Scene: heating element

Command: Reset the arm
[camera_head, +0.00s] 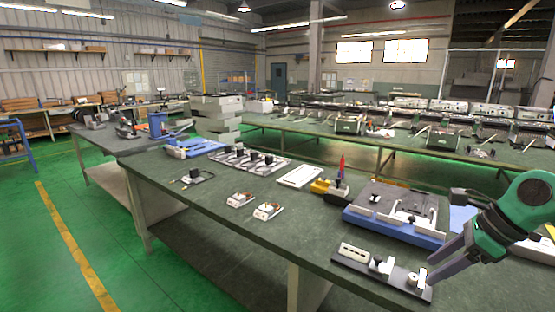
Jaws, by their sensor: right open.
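My right arm comes in from the right edge, with a green wrist and dark grey fingers. My right gripper (431,271) is open, its fingers pointing down and left at the right end of a black fixture plate (358,263). White and metal blocks sit on that plate, one of them close to the fingertips. I cannot tell whether the fingers touch it. Nothing is visibly held. My left gripper is not in view.
A blue-based fixture (395,230) stands behind the black plate. Two small white parts (267,211) lie on the green bench, and a white panel (299,177) lies further back. A yellow-black device (330,187) is beside the blue fixture. The bench's front middle is clear.

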